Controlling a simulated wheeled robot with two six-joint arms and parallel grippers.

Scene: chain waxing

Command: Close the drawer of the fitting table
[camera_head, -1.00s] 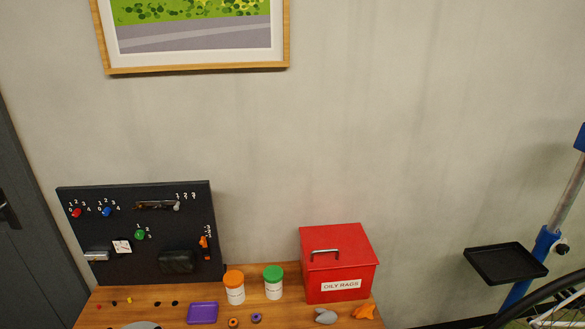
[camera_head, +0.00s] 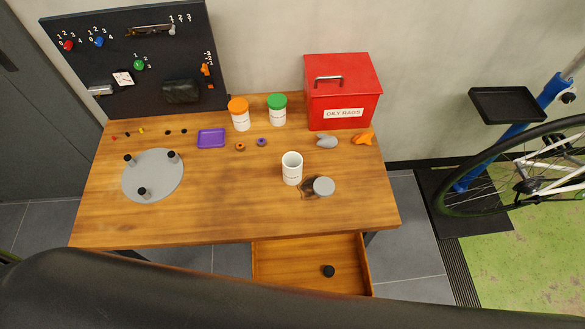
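The fitting table (camera_head: 225,215) has a wooden top and stands against the wall. Its drawer (camera_head: 295,263) is pulled out at the front, below the right half of the top. A small black round object (camera_head: 328,271) lies inside the drawer. The drawer's near part is hidden behind a large dark shape across the bottom of the view. Neither of my grippers shows in the view.
On the top are a grey disc (camera_head: 153,176) with black pegs, a white cup (camera_head: 292,168), a grey lid (camera_head: 324,186), two lidded jars, a purple tray (camera_head: 211,138) and a red oily-rags box (camera_head: 342,88). A bicycle (camera_head: 520,180) stands at right.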

